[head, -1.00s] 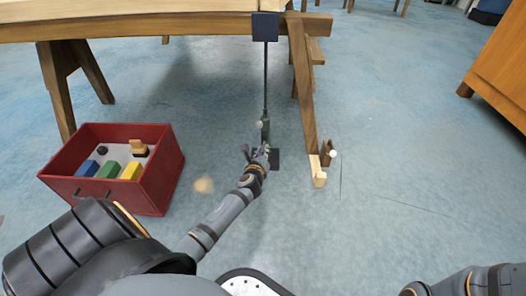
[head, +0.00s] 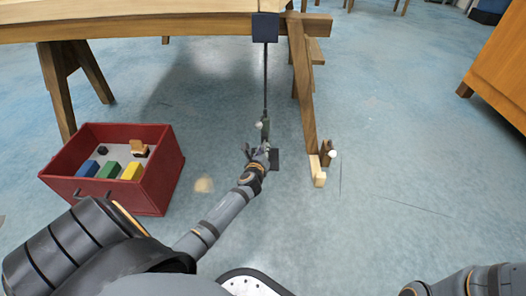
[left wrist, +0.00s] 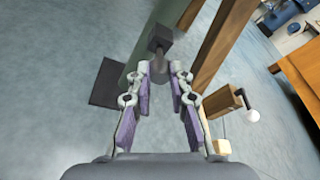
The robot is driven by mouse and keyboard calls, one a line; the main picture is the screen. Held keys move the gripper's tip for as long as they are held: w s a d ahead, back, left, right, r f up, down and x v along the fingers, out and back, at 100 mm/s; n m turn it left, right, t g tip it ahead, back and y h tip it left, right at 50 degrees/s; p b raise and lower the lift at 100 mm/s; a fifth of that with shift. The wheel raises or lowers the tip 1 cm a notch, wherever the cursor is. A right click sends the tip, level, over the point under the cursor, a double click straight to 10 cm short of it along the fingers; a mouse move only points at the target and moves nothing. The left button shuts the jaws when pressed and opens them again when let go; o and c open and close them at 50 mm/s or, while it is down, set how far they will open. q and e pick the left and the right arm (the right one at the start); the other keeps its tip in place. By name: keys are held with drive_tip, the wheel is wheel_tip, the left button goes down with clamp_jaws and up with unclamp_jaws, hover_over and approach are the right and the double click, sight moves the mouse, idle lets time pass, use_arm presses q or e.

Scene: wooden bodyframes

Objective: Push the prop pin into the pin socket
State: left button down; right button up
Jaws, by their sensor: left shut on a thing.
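The prop is a thin dark post (head: 265,85) standing under the workbench edge, with a dark foot plate on the floor. It has a grey-green lower sleeve (head: 265,128). In the left wrist view a dark block (left wrist: 160,38) sticks out from the sleeve; it looks like the pin socket. My left gripper (head: 258,147) is at the sleeve's lower part. In the left wrist view its fingertips close around a grey knob, seemingly the prop pin (left wrist: 158,67), in front of the block. How deep the pin sits is hidden. My right gripper is out of view.
A red crate (head: 155,188) with coloured blocks stands at the left. A wooden trestle leg (head: 303,90) stands right of the prop, with a wooden piece and white knob (head: 333,153) at its foot. The workbench (head: 150,28) edge is overhead. Floor at right is clear.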

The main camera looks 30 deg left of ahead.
sight(263, 146)
use_arm(q)
drive_tip(key=shift+w+a, duration=0.4)
drive_tip(key=shift+w, duration=0.25)
drive_tip(key=shift+w+a, duration=0.4)
drive_tip(key=shift+w, duration=0.25)
drive_tip(key=c, duration=1.1)
unclamp_jaws()
drive_tip(key=shift+c, duration=0.2)
drive_tip(key=v, duration=1.2)
